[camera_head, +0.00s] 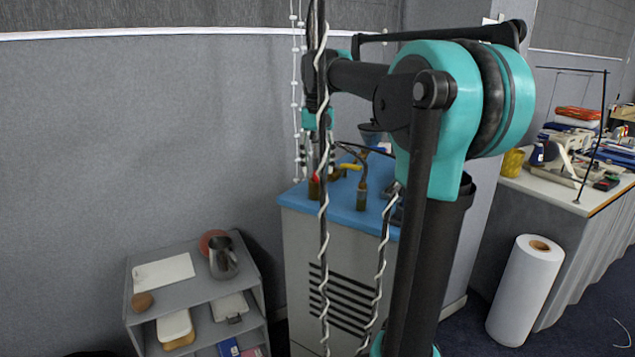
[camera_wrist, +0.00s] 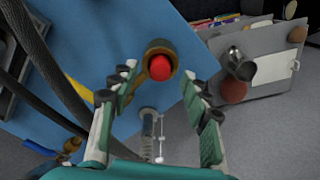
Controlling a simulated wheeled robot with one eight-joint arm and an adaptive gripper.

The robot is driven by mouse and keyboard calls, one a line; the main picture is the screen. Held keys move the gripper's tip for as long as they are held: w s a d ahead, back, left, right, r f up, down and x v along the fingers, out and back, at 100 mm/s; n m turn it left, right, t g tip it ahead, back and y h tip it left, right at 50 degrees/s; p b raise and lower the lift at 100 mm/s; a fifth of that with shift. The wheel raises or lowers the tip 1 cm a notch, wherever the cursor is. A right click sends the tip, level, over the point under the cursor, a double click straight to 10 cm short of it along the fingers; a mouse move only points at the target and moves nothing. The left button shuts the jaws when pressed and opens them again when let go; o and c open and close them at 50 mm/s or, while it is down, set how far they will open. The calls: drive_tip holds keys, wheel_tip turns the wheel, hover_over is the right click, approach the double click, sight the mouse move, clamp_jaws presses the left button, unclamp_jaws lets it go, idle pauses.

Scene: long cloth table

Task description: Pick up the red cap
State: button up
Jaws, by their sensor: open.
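The red cap (camera_wrist: 160,68) shows from above in the wrist view, round and set inside the brownish rim of a bottle or jar. It also shows small in the head view (camera_head: 315,177), on a dark bottle at the left side of the blue tabletop (camera_head: 341,203). My gripper (camera_wrist: 159,76) is open. Its two fingers are on the left and right of the cap in the wrist view, and nothing is seen between them but the cap below. I cannot tell the gap in depth. In the head view a dark pole and cable partly hide the cap.
A dark bottle (camera_head: 362,197) with a bent spout stands right of the capped one. A grey shelf (camera_head: 196,285) with a metal pitcher (camera_head: 223,258) stands at lower left. A white roll (camera_head: 525,290) stands at right. Dark hoses cross the left of the wrist view.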

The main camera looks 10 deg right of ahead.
drive_tip(key=shift+f, duration=0.85)
drive_tip(key=shift+c, duration=0.2)
drive_tip(key=c, duration=0.9)
drive_tip(key=shift+r, duration=0.1)
